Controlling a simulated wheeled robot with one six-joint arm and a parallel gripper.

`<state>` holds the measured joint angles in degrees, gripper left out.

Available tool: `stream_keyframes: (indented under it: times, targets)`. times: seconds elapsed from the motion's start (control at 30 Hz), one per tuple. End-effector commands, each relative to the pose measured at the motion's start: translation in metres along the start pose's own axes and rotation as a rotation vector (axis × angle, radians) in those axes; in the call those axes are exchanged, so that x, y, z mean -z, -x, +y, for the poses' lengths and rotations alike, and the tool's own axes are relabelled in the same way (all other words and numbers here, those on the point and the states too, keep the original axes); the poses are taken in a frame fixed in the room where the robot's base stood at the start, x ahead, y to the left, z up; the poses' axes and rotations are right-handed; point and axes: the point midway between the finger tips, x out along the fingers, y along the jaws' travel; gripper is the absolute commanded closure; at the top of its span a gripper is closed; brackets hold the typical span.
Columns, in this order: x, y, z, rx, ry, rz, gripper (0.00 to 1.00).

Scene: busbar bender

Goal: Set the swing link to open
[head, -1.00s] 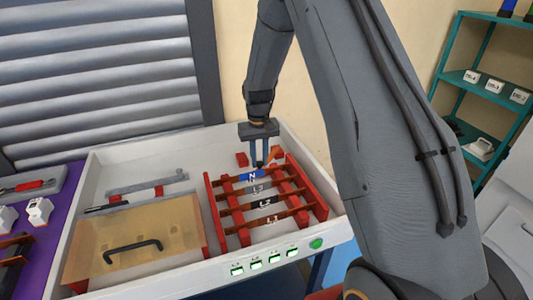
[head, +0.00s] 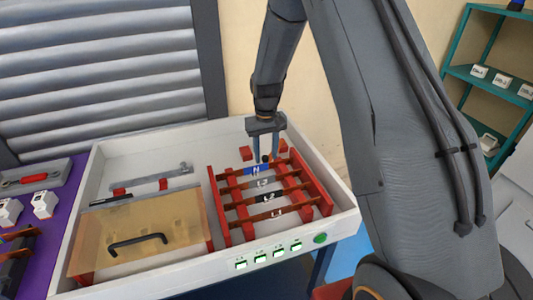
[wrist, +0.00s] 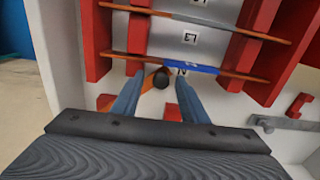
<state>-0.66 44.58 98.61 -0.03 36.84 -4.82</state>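The swing link (wrist: 150,70) looks like a small copper-orange strip with a round black knob (wrist: 160,79), beside the blue N label (wrist: 190,67) in the wrist view. The left finger hides part of the link, so its exact angle is unclear. In the head view the dark knob (head: 265,158) shows just behind the N bar (head: 253,170). My gripper (head: 268,158) points down there with its fingers spread. In the wrist view my gripper (wrist: 160,105) has one finger on each side of the knob, with visible gaps; nothing is gripped.
Red supports (head: 220,222) carry several copper bars in the white tray. Small red blocks (head: 245,153) stand behind the N bar, close to the fingers. A tan cover (head: 135,235) with a black handle and a grey bar (head: 150,180) lie left. Green-lit indicators (head: 260,259) line the front edge.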

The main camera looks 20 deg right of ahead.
Motion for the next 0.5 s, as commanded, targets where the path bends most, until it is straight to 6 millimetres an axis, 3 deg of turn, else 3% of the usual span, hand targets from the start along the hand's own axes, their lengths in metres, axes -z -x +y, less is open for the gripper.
stream_keyframes:
  times: [0.23,0.5]
  targets:
    - [0.002,0.010,0.000,0.000,0.000,0.004,0.60]
    - [0.001,0.051,0.000,0.000,-0.001,0.004,0.60]
